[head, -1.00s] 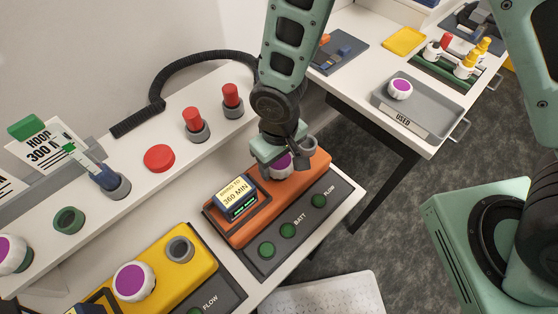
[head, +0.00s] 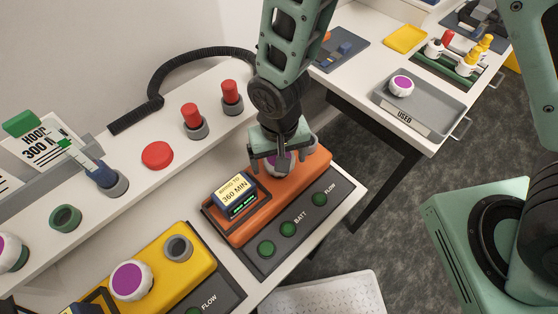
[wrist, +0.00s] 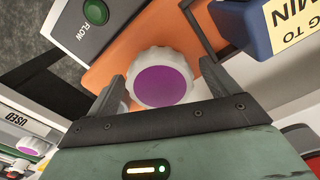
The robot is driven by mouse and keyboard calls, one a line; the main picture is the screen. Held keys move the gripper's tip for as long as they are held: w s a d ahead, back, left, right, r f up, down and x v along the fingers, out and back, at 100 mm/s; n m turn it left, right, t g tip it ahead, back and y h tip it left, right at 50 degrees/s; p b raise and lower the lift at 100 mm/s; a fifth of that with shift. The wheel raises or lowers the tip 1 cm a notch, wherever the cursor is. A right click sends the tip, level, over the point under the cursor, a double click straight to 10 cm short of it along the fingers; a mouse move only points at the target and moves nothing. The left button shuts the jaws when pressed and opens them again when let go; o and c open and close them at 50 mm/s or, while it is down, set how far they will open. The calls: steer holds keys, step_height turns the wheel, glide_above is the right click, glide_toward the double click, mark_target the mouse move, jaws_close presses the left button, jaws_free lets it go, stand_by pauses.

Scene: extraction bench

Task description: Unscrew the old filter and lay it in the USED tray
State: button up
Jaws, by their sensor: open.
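A white ribbed filter with a purple top (head: 272,167) sits on the orange unit (head: 245,228). It also shows in the wrist view (wrist: 163,82). My gripper (head: 276,165) is right over it, with the fingers apart on either side of it. In the wrist view the jaws (wrist: 161,75) are open, and I see small gaps at the filter's sides. The head view has the filter partly hidden by a finger. The grey USED tray (head: 440,105) is on the back right table, with one white and purple filter (head: 402,86) inside.
The orange unit carries a blue display block (head: 235,196) beside the filter. A yellow unit (head: 200,262) with another purple-topped filter (head: 131,280) is at front left. Red-topped pegs (head: 193,116) stand on the shelf behind. Bottles (head: 468,62) stand beyond the tray.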

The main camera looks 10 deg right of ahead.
steer(key=m, duration=0.2)
steer(key=m+p, duration=0.1)
steer(key=m, duration=0.1)
steer(key=shift+r+m, duration=0.2)
steer(key=shift+m, duration=0.1)
steer(key=m+p, duration=0.2)
steer(key=m, duration=0.4)
steer(key=shift+r+p, duration=0.15)
steer(key=shift+p, duration=0.2)
steer(key=m+p, duration=0.3)
steer(key=m, duration=0.3)
steer(key=shift+m, duration=0.4)
steer(key=m+p, duration=0.1)
steer(key=m, duration=0.2)
steer(key=shift+p, duration=0.4)
steer(key=shift+f+m, duration=0.3)
steer(key=shift+m, duration=0.3)
steer(key=c, duration=1.1)
steer(key=n, duration=1.4)
steer(key=n+b, duration=0.1)
steer(key=n, duration=0.6)
steer(key=shift+n, duration=0.3)
steer(key=n, duration=0.6)
steer(key=o, duration=1.1)
